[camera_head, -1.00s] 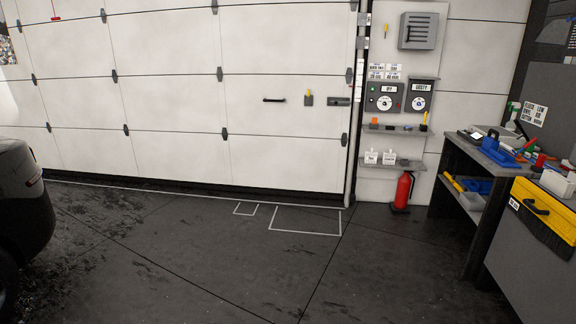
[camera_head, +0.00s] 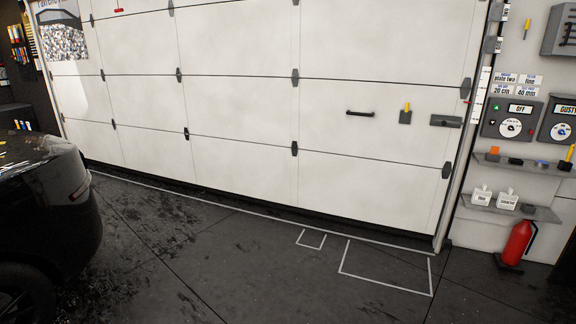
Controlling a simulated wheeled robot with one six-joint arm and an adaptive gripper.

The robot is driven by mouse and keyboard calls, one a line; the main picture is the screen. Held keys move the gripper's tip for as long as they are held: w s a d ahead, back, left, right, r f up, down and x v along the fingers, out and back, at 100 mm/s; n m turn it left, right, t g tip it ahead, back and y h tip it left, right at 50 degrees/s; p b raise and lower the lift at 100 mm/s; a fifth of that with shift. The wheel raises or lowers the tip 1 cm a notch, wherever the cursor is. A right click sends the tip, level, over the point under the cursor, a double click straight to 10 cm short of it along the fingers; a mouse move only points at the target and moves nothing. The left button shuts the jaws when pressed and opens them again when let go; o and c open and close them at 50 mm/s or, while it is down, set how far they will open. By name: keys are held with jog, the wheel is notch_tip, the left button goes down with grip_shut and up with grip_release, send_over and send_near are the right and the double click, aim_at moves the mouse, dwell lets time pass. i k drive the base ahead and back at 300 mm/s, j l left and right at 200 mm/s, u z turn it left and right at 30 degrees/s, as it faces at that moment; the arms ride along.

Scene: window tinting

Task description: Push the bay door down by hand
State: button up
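The white sectional bay door (camera_head: 240,105) fills most of the view. Its panels are joined by dark hinges. Its bottom edge is close to the floor, with a dark strip beneath it; I cannot tell whether it touches the floor. A black bar handle (camera_head: 360,113) is on the right part of the door. To its right are a small grey holder with a yellow item (camera_head: 405,114) and a grey latch-like plate (camera_head: 446,121). My gripper is not in view.
A dark car (camera_head: 45,215) stands at the left. White outlines (camera_head: 388,268) mark the floor before the door. Control boxes (camera_head: 512,118), a shelf (camera_head: 510,207) and a red fire extinguisher (camera_head: 517,243) are at the right. The floor between is clear.

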aim_at(312, 145)
jog(key=i+u, duration=0.2)
jog(key=i, duration=0.85)
jog(key=i+u, duration=0.15)
jog(key=i, duration=0.9)
jog(key=i+l+z, duration=0.1)
jog(key=i+z, duration=0.2)
jog(key=i, duration=0.35)
jog(key=i+z, duration=0.3)
jog(key=i, duration=0.35)
jog(key=i+j+z, duration=0.25)
jog(key=i, duration=0.4)
jog(key=i+z, duration=0.15)
jog(key=i, duration=0.3)
jog(key=i+j+z, duration=0.2)
jog(key=i, duration=0.3)
jog(key=l, duration=0.05)
